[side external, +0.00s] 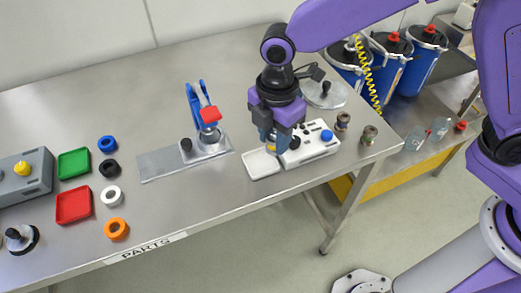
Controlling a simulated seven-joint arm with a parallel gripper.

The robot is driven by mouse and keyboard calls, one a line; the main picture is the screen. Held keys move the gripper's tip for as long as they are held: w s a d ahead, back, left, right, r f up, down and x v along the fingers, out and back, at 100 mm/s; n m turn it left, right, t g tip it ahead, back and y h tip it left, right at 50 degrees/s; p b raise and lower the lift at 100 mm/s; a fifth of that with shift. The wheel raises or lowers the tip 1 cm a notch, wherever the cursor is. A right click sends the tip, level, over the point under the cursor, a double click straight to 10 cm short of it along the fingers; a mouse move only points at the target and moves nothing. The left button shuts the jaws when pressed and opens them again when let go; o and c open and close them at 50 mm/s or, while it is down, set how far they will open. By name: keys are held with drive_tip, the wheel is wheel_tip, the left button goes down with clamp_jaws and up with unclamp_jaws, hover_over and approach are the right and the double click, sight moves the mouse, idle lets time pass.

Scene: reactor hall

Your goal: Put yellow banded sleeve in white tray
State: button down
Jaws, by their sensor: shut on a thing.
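My gripper (271,140) points down over the right part of the white tray (259,168), beside a white device. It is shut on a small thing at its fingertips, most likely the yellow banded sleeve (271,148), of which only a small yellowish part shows. The fingers hide most of it. I cannot tell whether it touches the tray floor. The visible left part of the tray is empty.
The white device (311,143) with a blue knob stands right against the tray. Two small metal sleeves (342,121) (369,135) stand to its right, near the table edge. A blue clamp stand (205,125) is to the left. Coloured rings and trays lie farther left.

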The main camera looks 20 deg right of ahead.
drive_tip(key=f, duration=0.1)
drive_tip(key=w+a+f, duration=0.1)
drive_tip(key=w+f, duration=0.1)
drive_tip(key=shift+a+f, duration=0.1)
drive_tip(key=shift+a, duration=0.3)
drive_tip(key=shift+w+a+f, duration=0.1)
drive_tip(key=shift+f, duration=1.55)
drive_tip(key=shift+f, duration=0.15)
drive_tip(key=c, duration=0.7)
unclamp_jaws()
drive_tip(key=shift+c, duration=0.2)
wheel_tip(320, 180, up, 12)
drive_tip(key=shift+r, duration=0.2)
